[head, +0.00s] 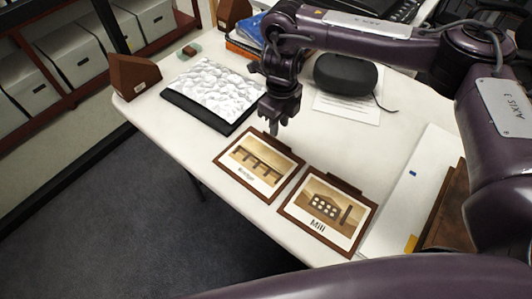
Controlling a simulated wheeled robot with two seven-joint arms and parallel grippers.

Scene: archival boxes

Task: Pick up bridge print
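The bridge print (254,168) is a brown-framed card with a tan picture of a bridge and a caption below it. It lies on the white table (185,135) near the front edge, with a dark tab along its far edge. My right gripper (274,129) points down at that far edge, close to the tab. I cannot tell whether it touches the tab. Its fingers show narrow and dark, so I cannot tell whether they are open or shut. The similar Mill print (324,219) lies to the right of the bridge print. My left gripper is not in view.
A dark pad with crumpled white sheet (212,88) lies left of the gripper. A black case (345,74) sits on paper behind. A brown wedge block (133,75) stands at the far left corner. A white board and brown folder (447,205) lie at right.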

